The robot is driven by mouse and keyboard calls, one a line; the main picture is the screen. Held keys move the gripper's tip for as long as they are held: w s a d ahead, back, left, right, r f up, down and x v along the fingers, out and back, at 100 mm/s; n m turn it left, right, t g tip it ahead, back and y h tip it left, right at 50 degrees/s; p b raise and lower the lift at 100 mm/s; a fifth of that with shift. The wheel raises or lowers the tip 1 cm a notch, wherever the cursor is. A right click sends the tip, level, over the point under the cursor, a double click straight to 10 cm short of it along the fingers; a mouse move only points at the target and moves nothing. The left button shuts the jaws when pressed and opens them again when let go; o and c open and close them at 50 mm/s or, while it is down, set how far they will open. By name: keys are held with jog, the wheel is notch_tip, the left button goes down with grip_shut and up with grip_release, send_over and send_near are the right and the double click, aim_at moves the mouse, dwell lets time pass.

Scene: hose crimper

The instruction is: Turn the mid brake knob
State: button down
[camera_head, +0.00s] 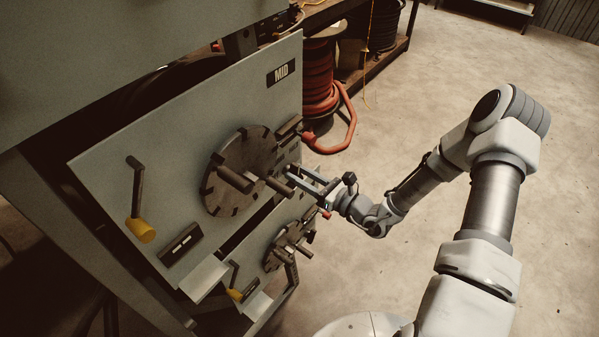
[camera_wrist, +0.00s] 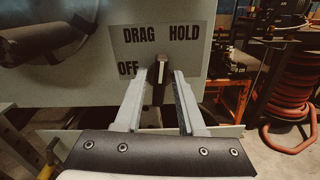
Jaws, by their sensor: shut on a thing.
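The mid brake knob (camera_wrist: 158,72) is a small dark knob with a pale pointer line, on a label plate (camera_wrist: 183,38) reading OFF, DRAG and HOLD. The pointer stands nearly upright in the wrist view, below and between DRAG and HOLD. My gripper (camera_wrist: 160,88) is shut on the knob, one finger on each side. In the head view my gripper (camera_head: 296,178) reaches from the right to the right part of the grey panel marked MID (camera_head: 192,135). The knob is hard to make out there behind the fingers.
Left of my gripper is a large dark notched disc (camera_head: 232,180) with protruding handles. A lower panel with a similar disc (camera_head: 285,246) sits below. A red hose reel (camera_head: 320,85) stands behind. Floor at right is clear.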

jog(key=shift+d+f+m+p, duration=0.1)
jog(key=shift+m+p, duration=0.55)
jog(key=shift+m, duration=1.55)
jog(key=c, duration=0.8)
grip_release()
jog(key=b+v, duration=0.2)
jog(key=v, duration=1.5)
jog(key=shift+s+d, duration=0.15)
jog(key=shift+d, duration=0.05)
